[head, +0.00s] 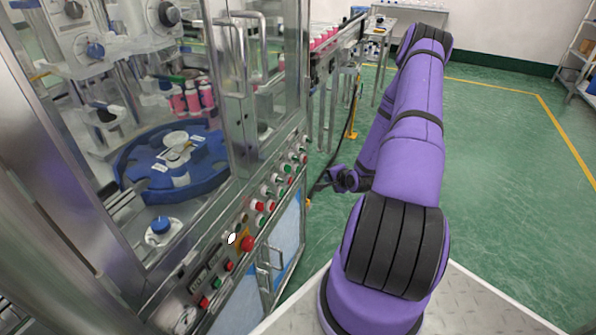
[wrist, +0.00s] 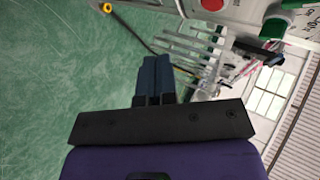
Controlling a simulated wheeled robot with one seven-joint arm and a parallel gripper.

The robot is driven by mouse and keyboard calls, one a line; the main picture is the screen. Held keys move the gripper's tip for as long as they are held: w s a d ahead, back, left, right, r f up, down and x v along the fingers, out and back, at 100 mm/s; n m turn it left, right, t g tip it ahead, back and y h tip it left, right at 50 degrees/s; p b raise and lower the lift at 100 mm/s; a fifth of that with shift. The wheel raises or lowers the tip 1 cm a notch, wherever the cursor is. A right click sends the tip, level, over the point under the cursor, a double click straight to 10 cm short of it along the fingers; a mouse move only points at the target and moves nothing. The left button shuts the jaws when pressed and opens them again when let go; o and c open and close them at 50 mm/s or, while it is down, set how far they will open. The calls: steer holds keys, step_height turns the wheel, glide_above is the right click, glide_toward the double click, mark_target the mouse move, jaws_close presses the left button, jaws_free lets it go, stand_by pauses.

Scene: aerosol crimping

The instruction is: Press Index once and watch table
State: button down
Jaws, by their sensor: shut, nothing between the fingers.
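The blue round index table (head: 133,190) sits behind the machine's clear doors in the head view, with white parts on it. The sloped control panel (head: 222,248) runs along the machine's front and carries several red, green and white buttons. Their labels are too small to read there, so I cannot tell which is Index. My gripper (head: 320,184) is just right of the panel's far end, apart from the buttons. In the wrist view, my gripper (wrist: 155,60) has its fingers together and empty. A red button (wrist: 212,4) and a green button (wrist: 274,27) show close beyond it.
A red emergency-stop knob (head: 248,243) sits on a yellow plate on the panel. Metal door handles (head: 252,45) stick out above the panel. A conveyor (head: 335,45) with pink bottles stands behind. The green floor (head: 490,140) at right is clear.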

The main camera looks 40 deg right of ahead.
steer(key=w+a, duration=0.3)
steer(key=w, duration=0.4)
steer(key=shift+w, duration=0.4)
steer(key=shift+w+a, duration=0.15)
steer(key=shift+a, duration=0.05)
stand_by(1.7)
steer(key=shift+w+a, duration=0.1)
steer(key=shift+w, duration=0.15)
steer(key=shift+w+a, duration=0.15)
steer(key=shift+w, duration=0.2)
stand_by(0.7)
steer(key=shift+s, duration=0.1)
stand_by(0.4)
steer(key=shift+s+d, duration=0.3)
steer(key=shift+s, duration=0.35)
steer(key=shift+s+d, duration=0.3)
steer(key=shift+s, duration=0.45)
steer(key=shift+s+d, duration=0.35)
steer(key=shift+s, duration=0.45)
steer(key=shift+s+d, duration=0.3)
steer(key=shift+s, duration=0.45)
